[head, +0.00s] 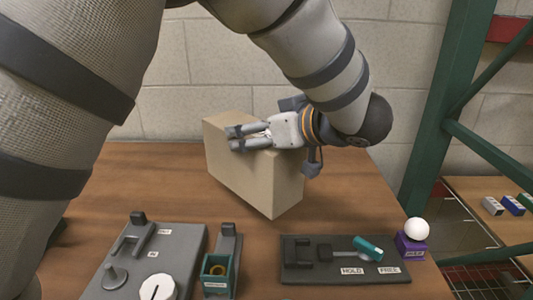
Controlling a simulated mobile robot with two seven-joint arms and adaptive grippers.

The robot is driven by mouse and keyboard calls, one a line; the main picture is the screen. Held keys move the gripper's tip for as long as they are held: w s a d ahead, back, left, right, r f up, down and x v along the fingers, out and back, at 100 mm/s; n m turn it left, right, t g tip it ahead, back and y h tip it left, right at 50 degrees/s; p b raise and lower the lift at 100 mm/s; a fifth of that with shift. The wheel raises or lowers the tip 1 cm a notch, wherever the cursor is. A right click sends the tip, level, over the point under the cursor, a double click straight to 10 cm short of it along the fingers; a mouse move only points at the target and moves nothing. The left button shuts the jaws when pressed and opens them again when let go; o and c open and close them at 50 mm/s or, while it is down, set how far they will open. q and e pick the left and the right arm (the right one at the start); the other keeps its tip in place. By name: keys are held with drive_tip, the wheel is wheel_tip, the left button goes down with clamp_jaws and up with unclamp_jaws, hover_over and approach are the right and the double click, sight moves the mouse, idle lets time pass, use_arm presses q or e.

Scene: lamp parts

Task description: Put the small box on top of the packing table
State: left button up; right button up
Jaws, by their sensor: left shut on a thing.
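The small box (240,170) is a plain tan carton at the middle of the head view, over the back part of the wooden packing table (345,205). My left gripper (235,138) is shut on the box at its top, with its fingers lying along the upper edge. The box's lower corner points toward me. I cannot tell whether its underside rests on the tabletop or hangs just above it. My left arm comes in from the upper left and arches over the box. My right gripper is not in view.
In front stand a grey fixture with a white dial (157,287), a narrow holder (220,265), a dark HOLD/FREE board (340,262) and a white ball on a purple block (411,245). A green rack post (445,110) rises at right. The back wall is close behind.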

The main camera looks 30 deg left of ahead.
use_arm(q)
drive_tip(key=shift+w+a+f, duration=0.15)
drive_tip(key=shift+a+f, duration=0.3)
drive_tip(key=shift+f, duration=0.15)
drive_tip(key=shift+w+a+f, duration=0.15)
drive_tip(key=shift+a+f, duration=0.25)
drive_tip(key=shift+f, duration=0.15)
drive_tip(key=f, duration=0.2)
drive_tip(key=a+f, duration=0.1)
drive_tip(key=f, duration=0.1)
drive_tip(key=shift+w+f, duration=0.1)
drive_tip(key=shift+d, duration=0.1)
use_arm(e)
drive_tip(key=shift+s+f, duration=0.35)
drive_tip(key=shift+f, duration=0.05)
use_arm(q)
drive_tip(key=o, duration=2)
drive_tip(key=shift+c, duration=0.2)
